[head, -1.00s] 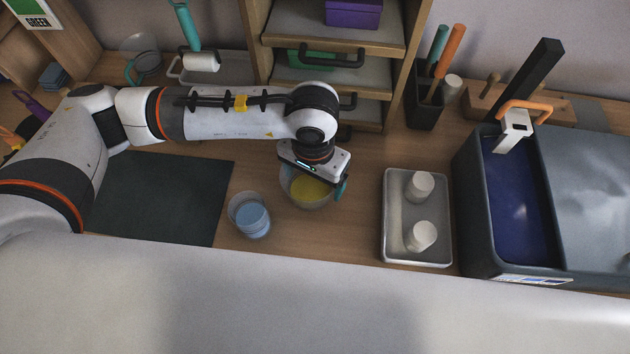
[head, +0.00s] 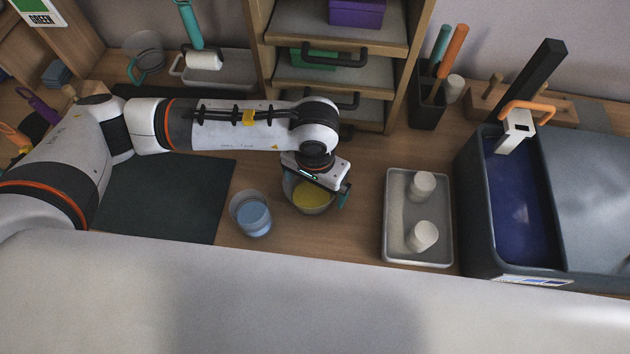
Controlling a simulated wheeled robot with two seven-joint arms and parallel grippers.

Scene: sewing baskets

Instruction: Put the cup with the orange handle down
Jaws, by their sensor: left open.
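My left gripper (head: 318,181) is open at a clear cup (head: 318,208) with yellow contents, on the wooden counter. Its head covers the cup's far side, and a teal tip shows at the cup's right edge. I cannot tell whether the fingers touch the cup. No orange handle shows on this cup; part of it is hidden. An orange handle-like piece (head: 14,136) shows at the far left edge, partly behind my arm; I cannot tell whether it belongs to a cup. My right gripper is not in view.
A clear cup with blue contents (head: 251,217) stands just left. A grey tray (head: 397,235) holds two white cylinders. A dark mat (head: 160,205) lies left. A basin (head: 476,230) with an orange-handled white tool (head: 516,130) stands right. A drawer unit (head: 397,90) stands behind.

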